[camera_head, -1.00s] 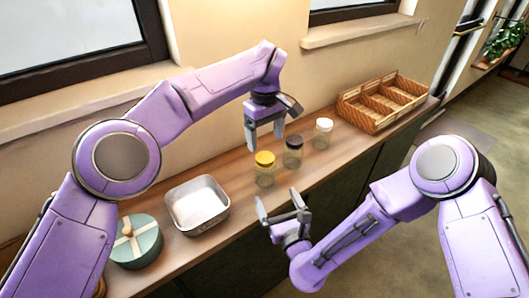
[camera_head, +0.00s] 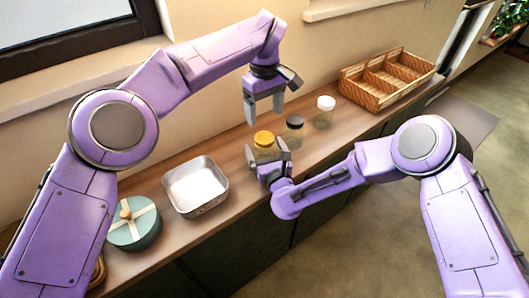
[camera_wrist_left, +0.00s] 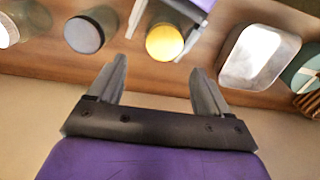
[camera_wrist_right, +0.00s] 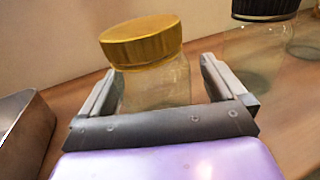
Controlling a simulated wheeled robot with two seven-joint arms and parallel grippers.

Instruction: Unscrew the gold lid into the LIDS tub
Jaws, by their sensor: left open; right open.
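The gold lid (camera_head: 264,138) is on a clear glass jar (camera_wrist_right: 158,88) standing on the wooden counter. My right gripper (camera_head: 266,153) is open, with its fingers on either side of the jar's body below the lid, as the right wrist view shows; I cannot tell whether they touch the glass. My left gripper (camera_head: 263,108) is open and empty, above and behind the jar. The left wrist view shows the gold lid (camera_wrist_left: 164,42) beyond its fingers. A metal tub (camera_head: 196,187) stands left of the jar; no LIDS label is readable.
A jar with a black lid (camera_head: 295,122) and one with a white lid (camera_head: 326,103) stand right of the gold one. A wicker basket with compartments (camera_head: 387,78) is farther right. A round green box (camera_head: 133,224) is at the left end.

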